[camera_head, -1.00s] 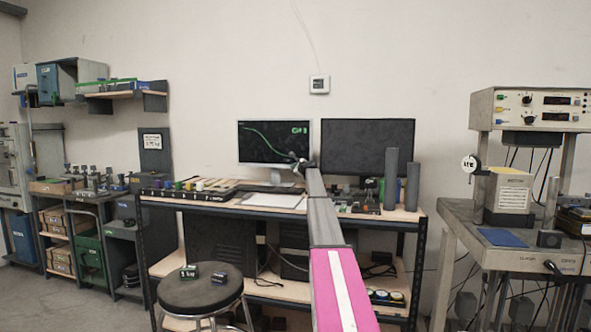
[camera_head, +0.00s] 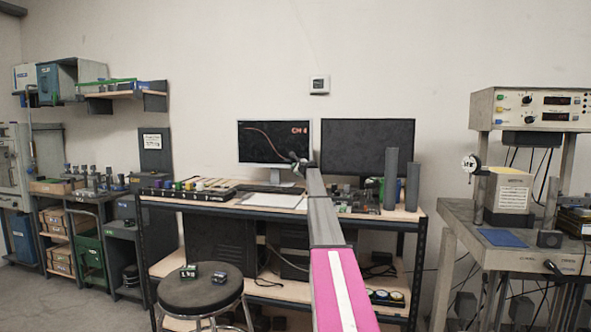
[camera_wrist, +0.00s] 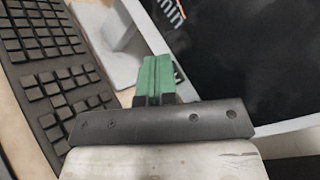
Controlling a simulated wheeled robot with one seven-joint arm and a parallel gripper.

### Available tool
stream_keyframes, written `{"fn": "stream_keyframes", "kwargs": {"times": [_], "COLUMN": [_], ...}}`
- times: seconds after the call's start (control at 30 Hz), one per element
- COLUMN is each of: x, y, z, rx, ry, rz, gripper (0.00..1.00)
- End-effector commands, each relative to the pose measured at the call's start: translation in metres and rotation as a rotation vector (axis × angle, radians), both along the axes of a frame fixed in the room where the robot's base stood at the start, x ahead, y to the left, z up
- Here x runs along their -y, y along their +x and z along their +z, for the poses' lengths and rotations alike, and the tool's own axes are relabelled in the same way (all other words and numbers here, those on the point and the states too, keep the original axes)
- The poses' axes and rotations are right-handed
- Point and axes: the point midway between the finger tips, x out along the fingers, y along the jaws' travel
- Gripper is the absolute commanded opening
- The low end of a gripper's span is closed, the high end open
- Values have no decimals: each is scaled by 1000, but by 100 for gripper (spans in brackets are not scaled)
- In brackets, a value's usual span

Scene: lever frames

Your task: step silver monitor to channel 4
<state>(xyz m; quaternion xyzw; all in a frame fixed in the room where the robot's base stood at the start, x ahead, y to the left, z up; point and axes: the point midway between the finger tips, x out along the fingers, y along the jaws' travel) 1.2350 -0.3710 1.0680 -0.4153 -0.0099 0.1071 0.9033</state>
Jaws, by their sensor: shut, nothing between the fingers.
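The silver monitor (camera_head: 262,140) stands on the bench, left of a black monitor. Its dark screen shows an orange curve and orange text "CH" with a small digit that looks like 4 but is hard to read. My gripper (camera_head: 303,165) is near the silver monitor's lower right corner. In the wrist view, the green-padded fingers of my gripper (camera_wrist: 158,75) are shut together and empty, in front of the monitor's lower edge and stand. The silver monitor's dark screen (camera_wrist: 245,55) fills the right there. I cannot tell whether the fingertips touch the frame.
The black monitor (camera_head: 367,146) stands close on the right, its screen dark. A black keyboard (camera_wrist: 45,65) lies left of my fingers. A white sheet (camera_head: 272,200) lies in front. A round stool (camera_head: 200,290) stands before the bench.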

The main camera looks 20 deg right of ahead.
Motion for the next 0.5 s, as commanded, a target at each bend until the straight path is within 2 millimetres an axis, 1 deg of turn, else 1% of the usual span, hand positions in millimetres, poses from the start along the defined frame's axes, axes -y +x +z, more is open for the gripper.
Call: {"fn": "stream_keyframes", "kwargs": {"times": [0.3, 0.5], "x": [-8, -8], "y": [-12, -12], "z": [0, 0], "rx": [0, 0], "ry": [0, 0], "rz": [0, 0], "gripper": [0, 0]}}
